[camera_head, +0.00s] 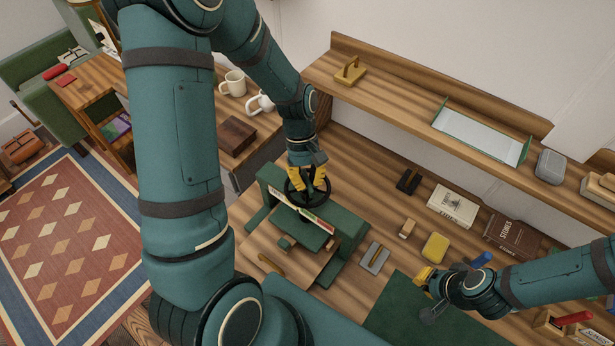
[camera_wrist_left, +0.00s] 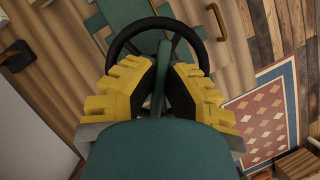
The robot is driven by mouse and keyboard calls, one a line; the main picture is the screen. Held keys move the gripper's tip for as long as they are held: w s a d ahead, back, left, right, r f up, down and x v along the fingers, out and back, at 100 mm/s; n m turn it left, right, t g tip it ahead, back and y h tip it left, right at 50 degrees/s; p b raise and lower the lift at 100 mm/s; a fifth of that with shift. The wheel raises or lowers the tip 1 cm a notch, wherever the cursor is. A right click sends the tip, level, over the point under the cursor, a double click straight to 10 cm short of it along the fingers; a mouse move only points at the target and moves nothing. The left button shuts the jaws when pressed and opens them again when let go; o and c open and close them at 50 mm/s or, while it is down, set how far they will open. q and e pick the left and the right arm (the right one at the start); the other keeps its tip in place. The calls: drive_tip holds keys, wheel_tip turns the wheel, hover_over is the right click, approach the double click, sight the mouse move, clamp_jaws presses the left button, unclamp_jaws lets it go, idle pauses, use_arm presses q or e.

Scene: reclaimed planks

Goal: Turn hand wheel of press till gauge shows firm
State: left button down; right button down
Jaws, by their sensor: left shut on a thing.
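The green press (camera_head: 350,236) stands on the wooden bench. Its black hand wheel (camera_head: 299,202) lies flat on top, and the wheel's rim also shows in the left wrist view (camera_wrist_left: 124,38). My left gripper (camera_head: 309,182) comes down from above with its yellow fingers at the wheel, shut on it. In the left wrist view the fingers (camera_wrist_left: 160,75) stand close on either side of a green bar. A gauge strip (camera_head: 316,219) with pale, green and red parts runs along the press; its pointer is too small to read. My right gripper (camera_head: 425,277) hangs by the green mat; its finger gap is unclear.
Right of the press lie a grey metal tool (camera_head: 375,257), a yellow sponge-like block (camera_head: 435,247), a small wooden block (camera_head: 407,228) and books (camera_head: 452,206). A green mat (camera_head: 395,312) covers the front. Mugs (camera_head: 233,83) and a dark wooden box (camera_head: 237,135) stand behind left.

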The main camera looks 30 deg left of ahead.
use_arm(q)
drive_tip(key=m+y, duration=0.1)
drive_tip(key=m, duration=0.2)
drive_tip(key=m+g+y, duration=0.1)
drive_tip(key=m, duration=0.2)
drive_tip(key=shift+g+p, duration=0.3)
drive_tip(key=shift+p, duration=0.05)
drive_tip(key=shift+m, duration=0.3)
drive_tip(key=c, duration=1)
unclamp_jaws()
drive_tip(key=shift+c, duration=0.2)
drive_tip(key=v, duration=1.2)
